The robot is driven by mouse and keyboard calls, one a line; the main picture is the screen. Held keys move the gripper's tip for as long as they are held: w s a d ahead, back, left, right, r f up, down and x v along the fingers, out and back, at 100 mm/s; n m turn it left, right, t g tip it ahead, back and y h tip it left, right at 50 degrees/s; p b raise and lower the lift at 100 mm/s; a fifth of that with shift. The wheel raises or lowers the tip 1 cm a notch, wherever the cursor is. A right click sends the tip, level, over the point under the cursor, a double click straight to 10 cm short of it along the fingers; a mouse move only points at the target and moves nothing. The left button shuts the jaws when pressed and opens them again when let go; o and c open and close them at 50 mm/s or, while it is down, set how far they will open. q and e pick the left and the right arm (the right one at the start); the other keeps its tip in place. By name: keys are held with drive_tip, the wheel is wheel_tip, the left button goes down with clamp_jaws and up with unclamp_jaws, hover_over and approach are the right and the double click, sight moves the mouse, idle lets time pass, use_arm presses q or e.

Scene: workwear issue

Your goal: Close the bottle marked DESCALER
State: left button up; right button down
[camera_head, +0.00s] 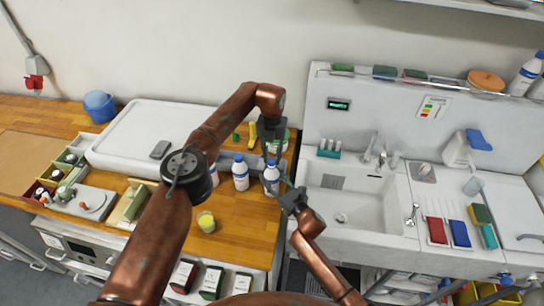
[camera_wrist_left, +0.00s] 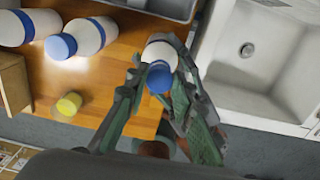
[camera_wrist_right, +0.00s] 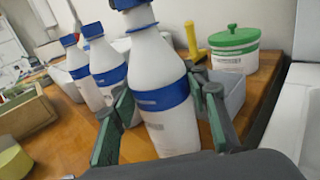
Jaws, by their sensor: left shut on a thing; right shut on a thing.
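A white bottle with a blue band (camera_head: 271,177) stands upright on the wooden counter near the sink; its label is too small to read. My right gripper (camera_head: 292,197) is shut on its body, with one finger on each side of the bottle (camera_wrist_right: 168,110) in the right wrist view. My left gripper (camera_head: 268,140) comes from above and is shut on the blue cap (camera_wrist_left: 159,78), at the bottle's top (camera_wrist_left: 160,52). The cap's edge (camera_wrist_right: 126,4) shows at the top of the right wrist view. I cannot tell whether the cap is seated on the neck.
Similar capped bottles (camera_head: 240,174) (camera_wrist_right: 108,68) stand just left. A yellow-green cup (camera_head: 206,222) sits nearer the counter's front edge. A green-lidded tub (camera_wrist_right: 234,50) and yellow-handled item (camera_wrist_right: 191,42) stand behind. The sink (camera_head: 352,212) is on the right.

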use_arm(q)
drive_tip(key=shift+f, duration=0.6)
idle(0.3)
